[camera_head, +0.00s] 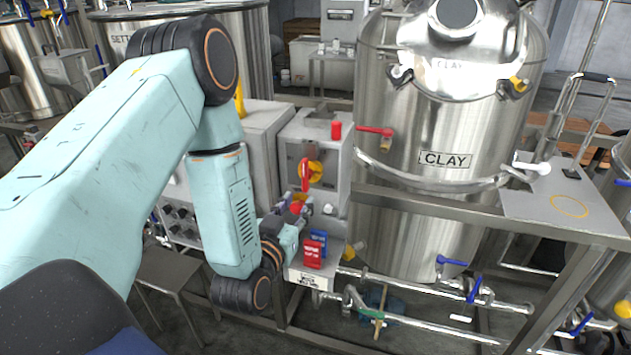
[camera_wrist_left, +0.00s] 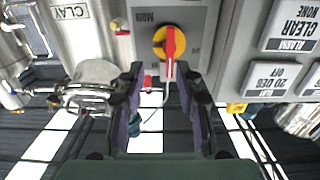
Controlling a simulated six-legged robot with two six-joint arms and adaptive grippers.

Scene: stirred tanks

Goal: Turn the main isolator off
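The main isolator is a red handle on a yellow disc (camera_head: 316,168) on the front of a grey metal box (camera_head: 325,140). In the left wrist view the red handle (camera_wrist_left: 171,44) lies along the picture's vertical over its yellow disc, beside partly readable "MAIN" lettering. My left gripper (camera_head: 300,206) is just below the isolator in the head view. In the left wrist view its two fingers (camera_wrist_left: 165,78) are spread, with the handle's lower end showing between the tips. I see no clear contact. My right gripper is in neither view.
A steel tank labelled CLAY (camera_head: 445,160) stands right of the box. A red valve lever (camera_head: 375,130) is between them. Red tags (camera_head: 313,252) and blue tags (camera_head: 319,238) sit on a ledge below my gripper. A steel frame rail (camera_head: 470,212) crosses in front of the tank.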

